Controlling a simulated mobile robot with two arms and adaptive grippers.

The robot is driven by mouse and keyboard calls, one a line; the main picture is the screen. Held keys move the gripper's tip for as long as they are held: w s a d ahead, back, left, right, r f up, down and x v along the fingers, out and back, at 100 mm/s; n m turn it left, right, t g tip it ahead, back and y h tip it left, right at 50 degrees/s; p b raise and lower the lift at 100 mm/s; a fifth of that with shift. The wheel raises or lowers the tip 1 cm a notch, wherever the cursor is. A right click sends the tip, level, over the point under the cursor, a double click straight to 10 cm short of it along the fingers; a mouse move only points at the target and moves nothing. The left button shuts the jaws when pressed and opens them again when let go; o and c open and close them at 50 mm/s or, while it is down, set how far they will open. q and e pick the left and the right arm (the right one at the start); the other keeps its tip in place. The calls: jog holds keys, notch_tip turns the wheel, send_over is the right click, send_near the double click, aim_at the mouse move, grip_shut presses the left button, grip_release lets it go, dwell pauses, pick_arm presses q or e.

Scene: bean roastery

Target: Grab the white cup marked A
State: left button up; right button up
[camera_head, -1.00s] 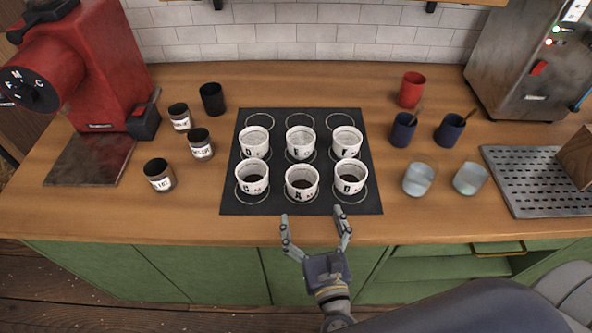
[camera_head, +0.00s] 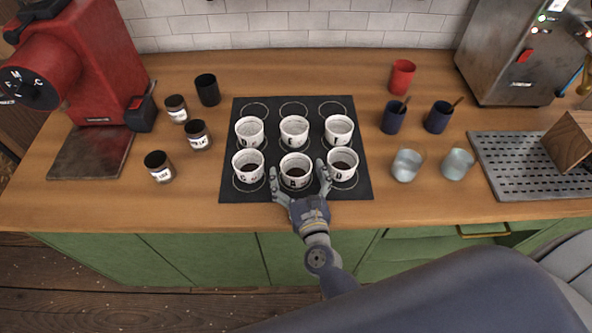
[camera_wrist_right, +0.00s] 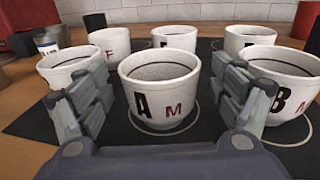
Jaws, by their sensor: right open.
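In the right wrist view the cup (camera_wrist_right: 160,100) shows a black A and a red M. My right gripper (camera_head: 299,175) is open, with one finger on each side of this cup. In the right wrist view its fingers (camera_wrist_right: 165,98) flank the cup, and I cannot tell whether they touch it. My left gripper is not in view.
White cups (camera_head: 248,165) and (camera_head: 342,164) stand close on either side, near my fingers. More white cups (camera_head: 294,131) form a back row. Dark jars (camera_head: 158,167) stand left; glasses (camera_head: 407,165) and blue cups (camera_head: 394,117) stand right. The front counter edge is clear.

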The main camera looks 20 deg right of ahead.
jog(key=c, duration=1.2)
jog(key=shift+c, duration=0.2)
jog(key=shift+r, duration=0.2)
